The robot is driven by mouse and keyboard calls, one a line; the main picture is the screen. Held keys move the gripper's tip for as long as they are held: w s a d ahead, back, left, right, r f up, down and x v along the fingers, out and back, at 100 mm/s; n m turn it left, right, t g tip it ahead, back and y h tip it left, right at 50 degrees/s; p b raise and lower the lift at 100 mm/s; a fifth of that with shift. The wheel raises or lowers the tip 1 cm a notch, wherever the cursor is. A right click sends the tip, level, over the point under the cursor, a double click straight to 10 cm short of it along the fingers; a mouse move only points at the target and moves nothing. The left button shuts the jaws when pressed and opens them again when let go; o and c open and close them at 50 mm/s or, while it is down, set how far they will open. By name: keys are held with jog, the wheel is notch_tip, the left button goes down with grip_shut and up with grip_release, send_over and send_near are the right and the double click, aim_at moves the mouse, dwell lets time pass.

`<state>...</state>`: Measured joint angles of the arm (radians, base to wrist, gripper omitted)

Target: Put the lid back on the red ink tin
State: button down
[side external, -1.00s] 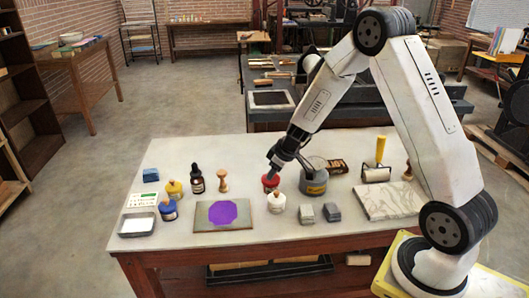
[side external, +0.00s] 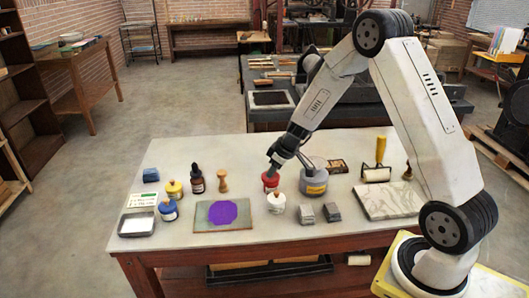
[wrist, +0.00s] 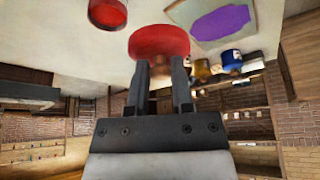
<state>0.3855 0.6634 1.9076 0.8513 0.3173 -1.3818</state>
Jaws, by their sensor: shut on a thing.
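The red lid (wrist: 158,42) is in my gripper (wrist: 160,72). In the wrist view my two fingers are shut on the knob under its round red disc. The red ink tin (wrist: 107,12) shows at the top left of the wrist view, with a gap between it and the lid. In the side view the red tin (side external: 271,186) stands on the table near the middle. My gripper (side external: 273,169) is just above it there, and the lid overlaps the tin, so their spacing is hard to judge.
A white tin (side external: 276,203) stands close in front of the red one. A large grey tin (side external: 314,181) is close on the right. Left are a wooden stamp handle (side external: 222,181) and a plate with a purple patch (side external: 222,213). Grey blocks (side external: 306,214) sit front right.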

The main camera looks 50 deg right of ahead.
jog(key=w+d+f+n, duration=0.1)
jog(key=w+d, duration=0.3)
jog(key=d, duration=0.2)
jog(key=shift+w+d, duration=0.35)
jog(key=shift+w, duration=0.05)
jog(key=shift+f, duration=0.15)
jog(key=shift+f, duration=3.05)
jog(key=shift+f, duration=0.15)
dwell(0.3)
grip_release()
dwell(0.4)
notch_tip(320, 180, up, 7)
dwell(1.6)
